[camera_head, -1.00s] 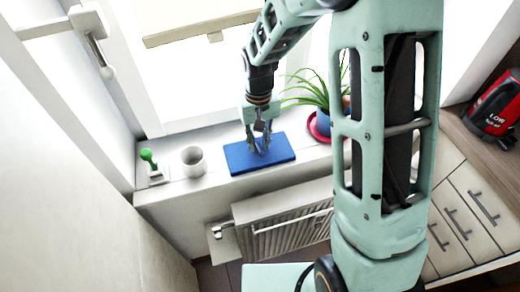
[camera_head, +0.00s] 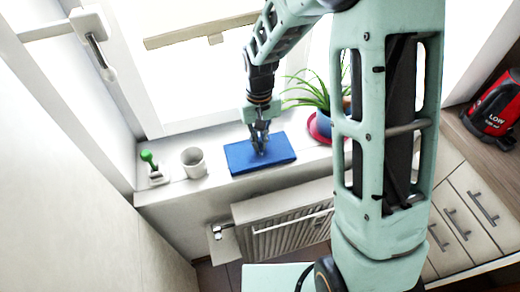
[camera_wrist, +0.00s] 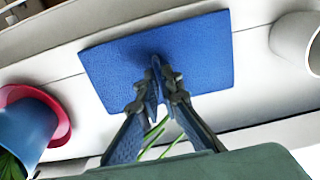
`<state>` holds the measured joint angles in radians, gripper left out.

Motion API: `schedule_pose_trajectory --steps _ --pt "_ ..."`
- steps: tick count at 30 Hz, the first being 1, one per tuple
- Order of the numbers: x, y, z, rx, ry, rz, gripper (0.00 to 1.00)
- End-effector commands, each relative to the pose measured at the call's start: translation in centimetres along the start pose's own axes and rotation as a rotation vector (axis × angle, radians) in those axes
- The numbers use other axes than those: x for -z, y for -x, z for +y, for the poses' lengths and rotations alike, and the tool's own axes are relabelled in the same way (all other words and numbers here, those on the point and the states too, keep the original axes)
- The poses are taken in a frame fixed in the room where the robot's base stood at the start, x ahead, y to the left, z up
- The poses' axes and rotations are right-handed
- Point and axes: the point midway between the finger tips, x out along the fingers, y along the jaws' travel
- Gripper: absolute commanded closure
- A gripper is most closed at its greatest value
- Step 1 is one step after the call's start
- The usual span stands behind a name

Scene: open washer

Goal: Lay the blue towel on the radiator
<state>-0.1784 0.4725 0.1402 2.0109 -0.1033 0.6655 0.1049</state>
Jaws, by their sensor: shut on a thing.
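The blue towel (camera_head: 240,158) lies flat on the white windowsill, above the radiator (camera_head: 285,235). It also shows in the wrist view (camera_wrist: 205,50) as a flat blue rectangle. My gripper (camera_head: 261,150) points down at the middle of the towel. In the wrist view my gripper (camera_wrist: 157,72) has its fingertips close together on the towel, shut on a small pinch of it. The fold between the fingertips is mostly hidden. The radiator stands below the front edge of the sill, and part of it is hidden behind my arm.
A white mug (camera_head: 193,162) and a green-handled item (camera_head: 150,165) stand on the sill left of the towel. A potted plant (camera_head: 318,100) on a red saucer stands to its right. A red appliance (camera_head: 493,105) sits on the counter at the far right.

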Motion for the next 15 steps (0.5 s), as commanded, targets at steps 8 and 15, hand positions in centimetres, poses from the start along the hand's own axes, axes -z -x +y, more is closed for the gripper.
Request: schedule_pose_trajectory --steps 8,15 --pt "0.04 0.67 0.17 0.000 0.000 0.001 1.00" --pt "0.05 1.13 0.30 0.000 0.000 0.001 1.00"
